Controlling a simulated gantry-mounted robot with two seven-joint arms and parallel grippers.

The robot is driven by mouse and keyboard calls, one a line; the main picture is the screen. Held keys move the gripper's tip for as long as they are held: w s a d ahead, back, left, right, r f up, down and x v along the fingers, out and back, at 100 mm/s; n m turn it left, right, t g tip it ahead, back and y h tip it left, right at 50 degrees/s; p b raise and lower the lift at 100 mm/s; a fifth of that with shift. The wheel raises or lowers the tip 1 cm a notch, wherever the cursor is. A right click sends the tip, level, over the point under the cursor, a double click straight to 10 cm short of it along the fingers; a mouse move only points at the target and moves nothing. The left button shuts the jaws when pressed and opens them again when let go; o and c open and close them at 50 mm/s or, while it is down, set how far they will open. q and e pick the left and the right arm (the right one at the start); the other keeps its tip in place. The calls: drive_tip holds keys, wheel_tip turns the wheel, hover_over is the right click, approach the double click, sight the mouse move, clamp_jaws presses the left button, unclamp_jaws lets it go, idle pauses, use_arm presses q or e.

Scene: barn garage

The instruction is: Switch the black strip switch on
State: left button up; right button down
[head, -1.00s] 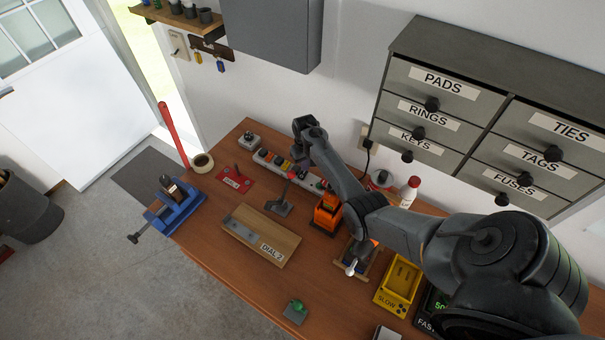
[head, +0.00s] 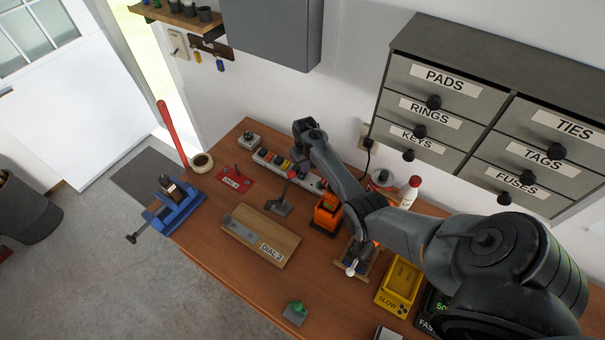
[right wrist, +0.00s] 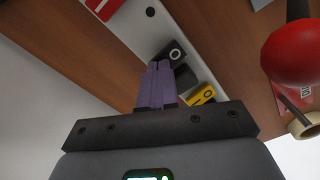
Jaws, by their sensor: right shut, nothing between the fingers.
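The white power strip (head: 262,158) lies along the back of the bench with a row of coloured switches. In the right wrist view the black switch (right wrist: 173,51), with a pale ring mark, sits just beyond my fingertips. The yellow switch (right wrist: 203,95) is beside it. My right gripper (right wrist: 157,68) is shut and empty, its purple fingers over the strip close to the black switch; I cannot tell whether they touch it. In the head view my wrist hides part of the strip. My left gripper is not in view.
A red-knobbed lever (head: 280,206) stands just in front of the strip; its knob (right wrist: 292,52) is large in the wrist view. A red plate (head: 233,181), a tape roll (head: 201,163) and an orange device (head: 327,215) are nearby. Drawers (head: 440,95) hang at right.

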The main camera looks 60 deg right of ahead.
drive_tip(key=shift+f+b, duration=0.3)
drive_tip(key=shift+f, duration=0.2)
drive_tip(key=shift+r+p, duration=0.9)
drive_tip(key=shift+p, duration=0.15)
wheel_tip(320, 180, up, 2)
drive_tip(key=shift+r+p, duration=0.1)
drive_tip(key=shift+p, duration=0.95)
wheel_tip(320, 180, up, 3)
drive_tip(key=p, duration=0.3)
drive_tip(key=shift+r+p, duration=0.15)
drive_tip(key=shift+p, duration=0.2)
drive_tip(key=shift+s, duration=0.1)
